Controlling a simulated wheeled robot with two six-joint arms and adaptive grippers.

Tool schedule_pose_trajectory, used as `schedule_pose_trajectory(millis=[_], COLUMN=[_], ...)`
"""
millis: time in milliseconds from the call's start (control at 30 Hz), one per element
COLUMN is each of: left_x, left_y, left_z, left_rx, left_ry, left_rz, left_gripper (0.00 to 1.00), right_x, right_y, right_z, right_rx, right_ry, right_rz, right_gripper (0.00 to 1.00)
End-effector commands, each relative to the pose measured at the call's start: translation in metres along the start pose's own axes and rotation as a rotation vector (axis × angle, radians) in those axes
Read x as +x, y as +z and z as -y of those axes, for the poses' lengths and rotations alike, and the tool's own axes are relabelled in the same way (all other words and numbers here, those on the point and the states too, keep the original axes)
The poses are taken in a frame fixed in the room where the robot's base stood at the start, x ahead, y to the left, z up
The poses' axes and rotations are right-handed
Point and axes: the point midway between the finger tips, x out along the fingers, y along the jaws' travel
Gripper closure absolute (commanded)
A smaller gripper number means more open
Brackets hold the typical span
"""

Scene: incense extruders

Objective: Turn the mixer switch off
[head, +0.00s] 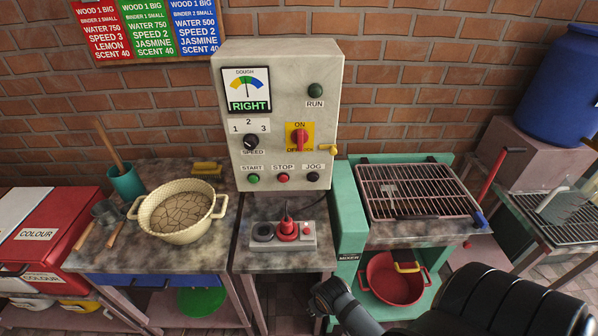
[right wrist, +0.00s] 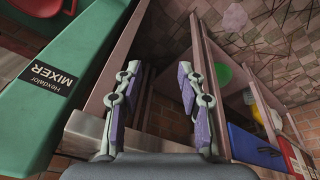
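The mixer switch (head: 299,140) is a red rotary handle on a yellow plate, on the front of the cream control box (head: 277,185). ON is printed above it and OFF below, partly covered; the handle looks upright. My right arm comes in from the lower right of the head view and ends low, in front of the bench and well below the switch. In the right wrist view my right gripper (right wrist: 159,68) has its two fingers apart with nothing between them. The switch is not in that view. My left gripper is not in view.
Below the switch are green START (head: 253,179), red STOP (head: 283,178) and black JOG (head: 313,177) buttons. A pedestal with a red knob (head: 287,229) stands on the bench below. A cream pot (head: 178,234) is left; the green mixer frame (head: 349,225) with a grille (head: 415,190) is right.

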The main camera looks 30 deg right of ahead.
Motion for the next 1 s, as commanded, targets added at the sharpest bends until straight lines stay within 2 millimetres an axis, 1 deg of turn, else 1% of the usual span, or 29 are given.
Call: schedule_pose_trajectory(millis=[33, 67, 100, 167, 200, 267, 300, 367, 400, 500, 600, 667, 733, 867, 1000], left_x=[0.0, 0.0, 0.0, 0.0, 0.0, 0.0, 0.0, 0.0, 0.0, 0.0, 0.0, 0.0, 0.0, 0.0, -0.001], left_y=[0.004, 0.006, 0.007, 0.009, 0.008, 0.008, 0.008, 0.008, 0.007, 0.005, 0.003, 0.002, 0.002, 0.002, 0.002], left_z=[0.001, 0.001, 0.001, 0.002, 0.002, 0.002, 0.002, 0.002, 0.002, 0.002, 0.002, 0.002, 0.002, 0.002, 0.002], left_rx=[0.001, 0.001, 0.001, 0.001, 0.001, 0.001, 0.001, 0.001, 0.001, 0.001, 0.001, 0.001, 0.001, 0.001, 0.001], left_ry=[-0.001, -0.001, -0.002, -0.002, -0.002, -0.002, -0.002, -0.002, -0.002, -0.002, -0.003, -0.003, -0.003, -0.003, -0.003], left_rz=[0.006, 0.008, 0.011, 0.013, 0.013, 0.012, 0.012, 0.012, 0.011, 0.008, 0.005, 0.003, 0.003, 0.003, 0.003], left_gripper=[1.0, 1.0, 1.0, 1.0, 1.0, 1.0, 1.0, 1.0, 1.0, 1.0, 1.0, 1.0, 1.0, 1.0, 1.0], right_x=[-0.029, -0.046, -0.071, -0.109, -0.131, -0.161, -0.181, -0.211, -0.232, -0.279, -0.313, -0.324, -0.328, -0.328, -0.324], right_y=[-0.016, -0.026, -0.043, -0.077, -0.102, -0.137, -0.16, -0.191, -0.209, -0.246, -0.267, -0.273, -0.276, -0.279, -0.291], right_z=[-0.001, -0.003, -0.006, -0.018, -0.03, -0.048, -0.06, -0.076, -0.085, -0.1, -0.105, -0.105, -0.105, -0.106, -0.115], right_rx=[0.004, 0.011, 0.029, 0.092, 0.146, 0.231, 0.286, 0.356, 0.395, 0.455, 0.473, 0.475, 0.473, 0.468, 0.462], right_ry=[0.007, 0.016, 0.037, 0.092, 0.137, 0.206, 0.249, 0.306, 0.339, 0.401, 0.432, 0.442, 0.445, 0.446, 0.448], right_rz=[-0.033, -0.056, -0.1, -0.212, -0.305, -0.452, -0.554, -0.706, -0.806, -1.027, -1.176, -1.222, -1.242, -1.244, -1.245], right_gripper=[0.6, 0.6, 0.6, 0.6, 0.6, 0.6, 0.6, 0.6, 0.6, 0.6, 0.6, 0.6, 0.6, 0.6, 0.6])
